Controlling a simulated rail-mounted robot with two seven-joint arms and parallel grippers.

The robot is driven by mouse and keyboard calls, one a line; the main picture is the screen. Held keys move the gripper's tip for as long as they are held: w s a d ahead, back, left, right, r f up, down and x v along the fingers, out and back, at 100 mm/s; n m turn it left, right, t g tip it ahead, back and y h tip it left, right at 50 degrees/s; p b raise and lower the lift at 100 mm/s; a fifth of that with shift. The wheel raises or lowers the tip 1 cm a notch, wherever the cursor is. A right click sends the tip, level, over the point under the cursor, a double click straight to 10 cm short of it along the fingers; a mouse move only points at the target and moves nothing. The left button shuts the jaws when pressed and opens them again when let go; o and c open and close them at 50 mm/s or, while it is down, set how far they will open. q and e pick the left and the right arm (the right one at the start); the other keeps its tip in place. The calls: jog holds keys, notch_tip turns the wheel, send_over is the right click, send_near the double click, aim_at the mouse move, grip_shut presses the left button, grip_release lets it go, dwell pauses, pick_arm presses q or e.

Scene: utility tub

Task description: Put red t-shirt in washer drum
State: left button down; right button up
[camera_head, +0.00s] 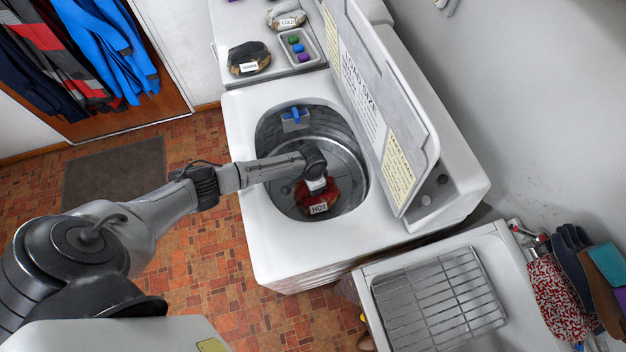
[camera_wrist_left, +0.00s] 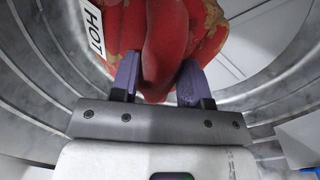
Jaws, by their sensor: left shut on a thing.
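The red t-shirt (camera_head: 318,198) is a bunched red cloth with tan patches and a white "HOT" label. It is inside the opening of the washer drum (camera_head: 352,160), held below my left gripper (camera_head: 317,184). In the left wrist view the red t-shirt (camera_wrist_left: 165,40) is pinched between the two purple fingers of my left gripper (camera_wrist_left: 160,82), with the ribbed metal drum wall (camera_wrist_left: 50,90) around it. I cannot tell whether the shirt touches the drum bottom. My right gripper is not in view.
The washer lid (camera_head: 385,110) stands open at the right of the drum. A blue item (camera_head: 296,114) is at the drum's back wall. Another machine top (camera_head: 232,35) holds dark and light cloth bundles. A sink with a wire rack (camera_head: 440,300) is at the lower right.

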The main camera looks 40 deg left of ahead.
pick_arm(q)
jog(key=shift+f, duration=0.25)
jog(key=c, duration=0.6)
grip_release()
notch_tip(320, 180, up, 13)
jog(key=p, duration=0.2)
jog(key=shift+w+a+r, duration=0.15)
jog(key=shift+w+a, duration=0.05)
jog(key=shift+a, duration=0.25)
